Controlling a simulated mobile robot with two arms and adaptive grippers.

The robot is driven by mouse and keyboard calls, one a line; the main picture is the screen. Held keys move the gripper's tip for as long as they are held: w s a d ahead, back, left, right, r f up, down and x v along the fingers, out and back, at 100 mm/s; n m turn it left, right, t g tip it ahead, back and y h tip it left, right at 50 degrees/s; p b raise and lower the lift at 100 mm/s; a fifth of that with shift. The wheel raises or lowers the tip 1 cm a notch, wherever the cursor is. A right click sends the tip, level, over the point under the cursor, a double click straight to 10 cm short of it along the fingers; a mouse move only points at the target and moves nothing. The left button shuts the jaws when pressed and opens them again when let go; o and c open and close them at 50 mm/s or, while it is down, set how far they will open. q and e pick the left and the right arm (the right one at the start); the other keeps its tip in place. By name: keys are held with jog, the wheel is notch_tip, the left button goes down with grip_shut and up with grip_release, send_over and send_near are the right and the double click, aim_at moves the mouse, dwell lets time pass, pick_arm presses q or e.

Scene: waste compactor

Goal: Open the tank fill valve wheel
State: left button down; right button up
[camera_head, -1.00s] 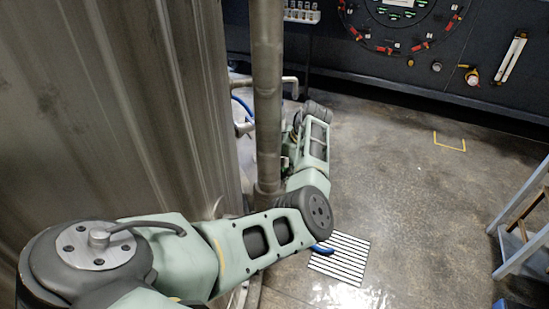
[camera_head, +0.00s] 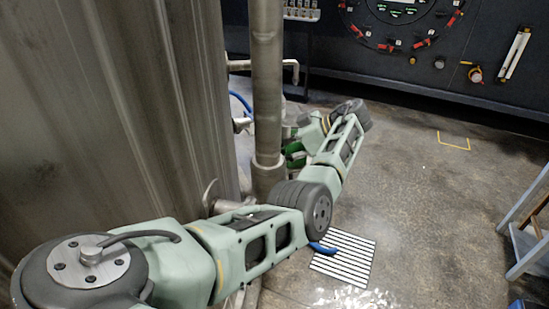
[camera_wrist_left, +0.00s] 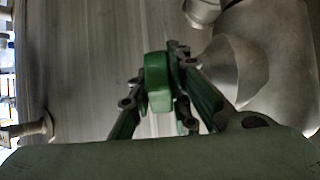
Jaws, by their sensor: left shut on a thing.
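The green valve wheel shows in the left wrist view as a short green piece of rim (camera_wrist_left: 157,80), seen nearly edge-on. My left gripper (camera_wrist_left: 160,92) is shut on this rim, with dark green fingers on both sides of it. In the head view, a small patch of green (camera_head: 293,150) shows just right of the vertical pipe. The rest of the wheel is hidden behind my left arm and the pipe, so I cannot tell its turn angle. My right gripper is in neither view.
A large ribbed metal tank (camera_head: 120,110) fills the left side. A vertical pipe (camera_head: 266,90) stands close to my left arm. A striped floor grate (camera_head: 345,260) and a blue-grey step frame (camera_head: 525,240) lie to the right. Open floor (camera_head: 420,200) lies between.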

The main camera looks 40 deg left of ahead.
aim_at(285, 147)
pick_arm(q)
jog(key=shift+r, duration=0.1)
dwell(0.3)
jog(key=c, duration=1.6)
grip_release()
jog(key=shift+w+d, duration=0.1)
jog(key=shift+c, duration=0.2)
jog(key=v, duration=0.6)
jog(key=shift+w+d, duration=0.25)
jog(key=shift+d+r, duration=0.25)
jog(key=shift+d, duration=0.05)
